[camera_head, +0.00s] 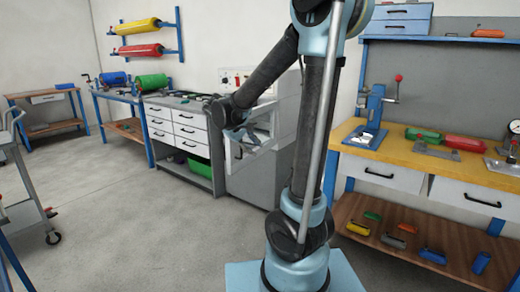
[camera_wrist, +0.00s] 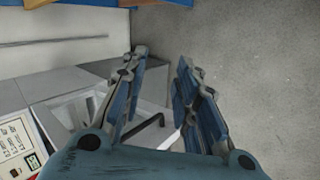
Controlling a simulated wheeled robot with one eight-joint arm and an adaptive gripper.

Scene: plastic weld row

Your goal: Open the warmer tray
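The warmer is a pale cabinet with a control panel (camera_head: 235,78) by the back wall; the panel also shows in the wrist view (camera_wrist: 16,148). A pale tray (camera_head: 262,143) is at its front, partly hidden by my arm. In the wrist view, a light, box-like hollow (camera_wrist: 75,112) lies left of the fingers, and a black bar handle (camera_wrist: 147,130) shows in the gap between them. My gripper (camera_wrist: 158,78) is open, its blue-grey fingers apart on both sides of the handle. Whether either finger touches it I cannot tell. In the head view my gripper (camera_head: 240,134) is small beside the cabinet front.
A grey drawer cabinet (camera_head: 188,128) stands left of the warmer. A yellow-topped workbench (camera_head: 400,150) with a press (camera_head: 374,105) and a lower shelf (camera_head: 405,240) is on the right. A wheeled cart (camera_head: 30,180) stands at far left. The grey floor (camera_head: 150,235) between is clear.

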